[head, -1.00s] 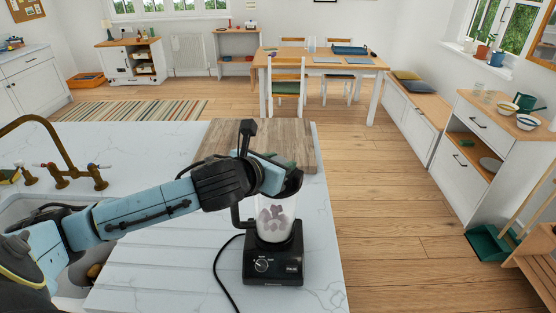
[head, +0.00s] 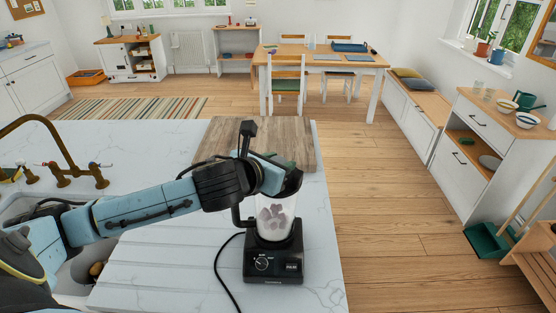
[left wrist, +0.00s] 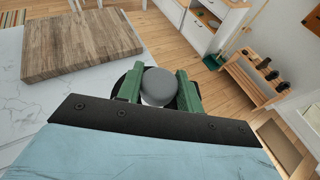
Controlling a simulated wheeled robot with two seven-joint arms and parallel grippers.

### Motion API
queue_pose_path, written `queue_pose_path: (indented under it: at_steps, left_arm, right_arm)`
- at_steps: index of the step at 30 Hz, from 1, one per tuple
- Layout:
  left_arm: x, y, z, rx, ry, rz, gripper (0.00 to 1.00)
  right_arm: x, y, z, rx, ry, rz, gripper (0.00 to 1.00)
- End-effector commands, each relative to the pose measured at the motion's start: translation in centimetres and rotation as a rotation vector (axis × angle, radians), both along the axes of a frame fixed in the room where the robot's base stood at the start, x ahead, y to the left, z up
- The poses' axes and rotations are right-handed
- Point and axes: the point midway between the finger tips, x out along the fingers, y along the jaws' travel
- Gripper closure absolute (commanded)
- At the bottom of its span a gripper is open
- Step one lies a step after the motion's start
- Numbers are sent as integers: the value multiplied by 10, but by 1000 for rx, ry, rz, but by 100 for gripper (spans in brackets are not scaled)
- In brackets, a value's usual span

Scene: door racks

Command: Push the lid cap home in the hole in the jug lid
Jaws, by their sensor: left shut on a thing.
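The blender jug (head: 273,220) stands upright on its black base (head: 273,262) on the marble worktop and holds pinkish-purple chunks. My left gripper (head: 285,178) is over the top of the jug and hides most of the lid in the head view. In the left wrist view my left gripper (left wrist: 160,92) has its two green fingers on either side of the grey round lid cap (left wrist: 159,83), shut on it. A dark rim of the jug lid (left wrist: 124,80) shows around and below the cap. How deep the cap sits in the hole is hidden. My right gripper is not in view.
A wooden board (head: 290,138) lies on the worktop just behind the jug. A black cable (head: 217,272) runs from the base along the worktop to the left. The sink with a brass tap (head: 60,165) is at the left. The worktop's right edge is close to the base.

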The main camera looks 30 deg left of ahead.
Motion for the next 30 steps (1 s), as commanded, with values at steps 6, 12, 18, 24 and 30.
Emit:
queue_pose_path:
  at_steps: [6,12,18,24,30]
  left_arm:
    - [0,0,0,0,0,0,85]
    - [0,0,-2,-1,1,0,85]
    - [0,0,-7,-1,1,0,85]
    - [0,1,-12,-1,0,0,85]
    - [0,1,-17,0,0,-1,85]
  right_arm:
    - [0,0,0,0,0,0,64]
    - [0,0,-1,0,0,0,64]
    - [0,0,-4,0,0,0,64]
    - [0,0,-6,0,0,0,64]
    - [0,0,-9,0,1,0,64]
